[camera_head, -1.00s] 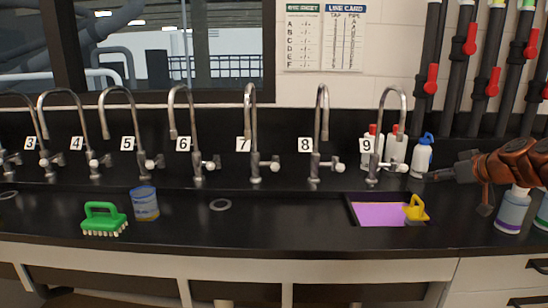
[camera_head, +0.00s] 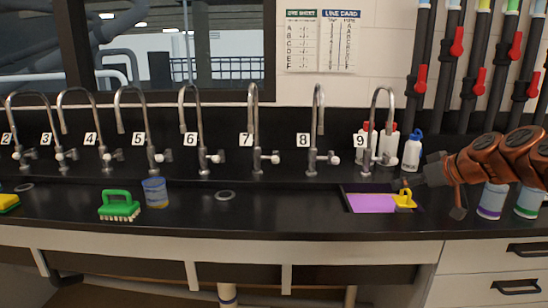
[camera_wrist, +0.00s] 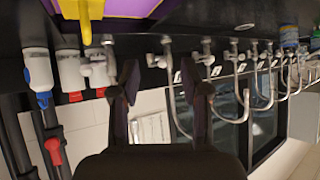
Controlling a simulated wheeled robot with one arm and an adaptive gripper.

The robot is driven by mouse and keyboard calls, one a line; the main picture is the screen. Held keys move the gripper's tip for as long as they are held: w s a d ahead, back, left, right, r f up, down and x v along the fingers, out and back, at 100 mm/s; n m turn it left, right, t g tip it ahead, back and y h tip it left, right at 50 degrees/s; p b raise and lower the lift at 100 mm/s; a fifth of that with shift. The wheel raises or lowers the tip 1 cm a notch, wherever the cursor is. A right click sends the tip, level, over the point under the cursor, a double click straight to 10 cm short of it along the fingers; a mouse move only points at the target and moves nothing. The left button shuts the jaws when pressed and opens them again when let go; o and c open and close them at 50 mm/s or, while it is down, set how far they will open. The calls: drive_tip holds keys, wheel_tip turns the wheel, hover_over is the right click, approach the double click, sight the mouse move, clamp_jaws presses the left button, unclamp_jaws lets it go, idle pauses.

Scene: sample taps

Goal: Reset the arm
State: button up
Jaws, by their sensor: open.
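My gripper (camera_head: 438,184) hangs over the counter at the right, beside the sink with the purple bottom (camera_head: 370,203). In the wrist view my gripper (camera_wrist: 162,85) is open, with its two dark fingers apart and nothing between them. The wrist picture is upside down, with the counter along its top. My orange-brown arm reaches in from the right edge of the head view. A yellow brush (camera_head: 404,200) stands at the right side of the purple sink, left of my gripper and apart from it.
A row of numbered taps (camera_head: 254,130) lines the back. A green brush (camera_head: 119,205) and a blue tin (camera_head: 155,192) stand at the left. White bottles (camera_head: 412,152) stand behind my gripper; a purple-banded bottle (camera_head: 492,200) stands under my arm. The middle counter is clear.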

drive_tip(key=s+a+f+g, duration=0.3)
drive_tip(key=s+a+f, duration=0.2)
drive_tip(key=s+a, duration=0.45)
drive_tip(key=s+a+f+g, duration=0.4)
drive_tip(key=s+a, duration=0.5)
drive_tip(key=a, duration=0.1)
drive_tip(key=s+d+f+m+g+h, duration=0.15)
drive_tip(key=s+f, duration=0.25)
drive_tip(key=s, duration=0.5)
drive_tip(key=s+d+f+m+g+h, duration=0.1)
drive_tip(key=s+f+m+g+h, duration=0.1)
drive_tip(key=s+f, duration=0.45)
drive_tip(key=s+d+f+m+g+h, duration=0.1)
drive_tip(key=s+d+f+g+h, duration=0.1)
drive_tip(key=s, duration=0.8)
wheel_tip(320, 180, up, 19)
drive_tip(key=t+p, duration=0.1)
drive_tip(key=p, duration=1.7)
drive_tip(key=shift+s, duration=0.25)
drive_tip(key=shift+a+m, duration=0.1)
drive_tip(key=shift+m, duration=0.15)
